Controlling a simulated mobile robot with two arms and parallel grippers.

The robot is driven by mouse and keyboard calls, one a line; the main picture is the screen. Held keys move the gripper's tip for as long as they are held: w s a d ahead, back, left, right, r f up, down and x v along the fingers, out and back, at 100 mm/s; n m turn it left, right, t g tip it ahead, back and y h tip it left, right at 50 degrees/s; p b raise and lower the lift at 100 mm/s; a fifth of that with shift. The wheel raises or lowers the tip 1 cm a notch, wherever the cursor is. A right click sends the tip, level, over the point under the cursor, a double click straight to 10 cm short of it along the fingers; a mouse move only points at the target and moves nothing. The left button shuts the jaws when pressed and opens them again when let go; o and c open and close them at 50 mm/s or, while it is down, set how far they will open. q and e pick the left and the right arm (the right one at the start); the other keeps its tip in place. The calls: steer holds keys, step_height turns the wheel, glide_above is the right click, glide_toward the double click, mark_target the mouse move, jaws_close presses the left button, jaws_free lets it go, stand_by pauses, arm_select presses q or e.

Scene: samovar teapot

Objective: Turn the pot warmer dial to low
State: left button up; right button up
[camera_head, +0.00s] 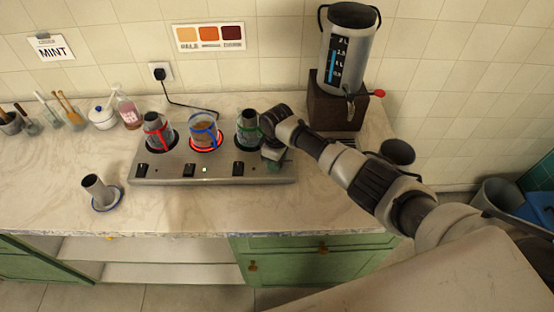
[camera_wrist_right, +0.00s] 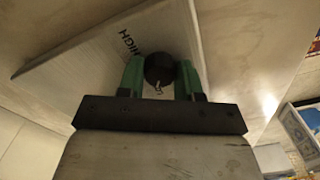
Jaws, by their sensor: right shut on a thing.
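The pot warmer (camera_head: 217,172) is a long metal unit on the counter with several cups standing in its top openings. My right gripper (camera_head: 275,155) is at the warmer's right end and hides part of that end in the head view. In the right wrist view its two green fingers (camera_wrist_right: 160,78) are shut on a round black dial (camera_wrist_right: 160,66), one on each side. The word HIGH is printed on the panel beside the dial. The dial has a small light mark near its lower edge. The dial is hidden in the head view. My left gripper is not in view.
The red (camera_head: 157,132), blue (camera_head: 204,130) and green (camera_head: 248,122) handled cups stand in the warmer; the middle burner glows red. A samovar (camera_head: 347,50) stands on a dark box behind my right arm.

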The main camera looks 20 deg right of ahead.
steer(key=shift+r+n, duration=0.1)
steer(key=shift+n, duration=0.4)
steer(key=shift+w, duration=0.1)
steer(key=o, duration=0.9)
step_height(320, 180, up, 11)
steer(key=shift+f+b, duration=0.15)
steer(key=shift+b, duration=0.5)
